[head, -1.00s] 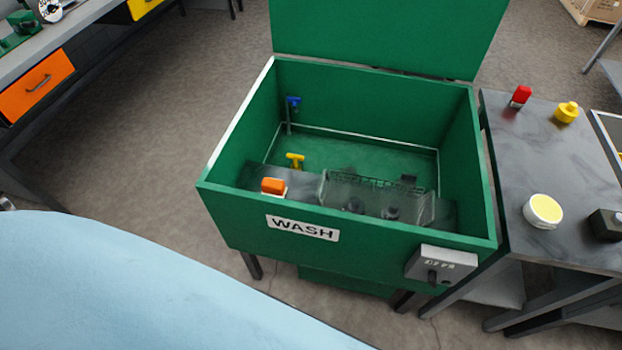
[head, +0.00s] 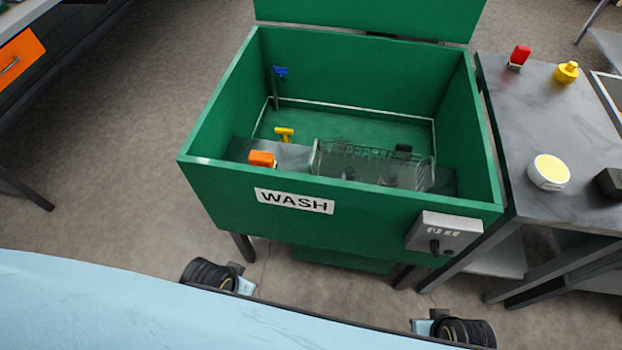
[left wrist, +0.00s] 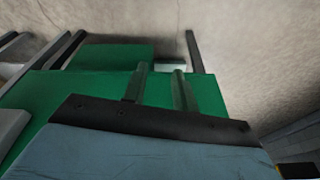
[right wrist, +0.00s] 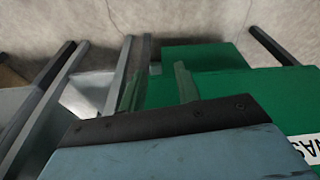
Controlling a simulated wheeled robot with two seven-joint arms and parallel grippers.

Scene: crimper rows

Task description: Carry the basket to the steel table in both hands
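The basket (head: 372,153) is a wire-mesh basket inside the green wash tank (head: 230,190), near its front right. A few dark items show dimly through its mesh, and the tank's front wall hides its lower part. A grey metal-topped table (head: 520,120), which looks like the steel table, stands right beside the tank. Neither gripper shows in the head view. In the left wrist view my left gripper (left wrist: 160,84) has its fingers apart and empty. In the right wrist view my right gripper (right wrist: 157,86) also has its fingers apart and empty. Both wrist views show the tank's green outside behind the fingers.
The tank's lid (head: 370,15) stands open. Inside are an orange block (head: 262,158), a yellow handle (head: 284,133) and a blue handle (head: 280,72). A control box (head: 443,232) juts from the front. The table holds red, yellow and dark items and a round tub (head: 548,171).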

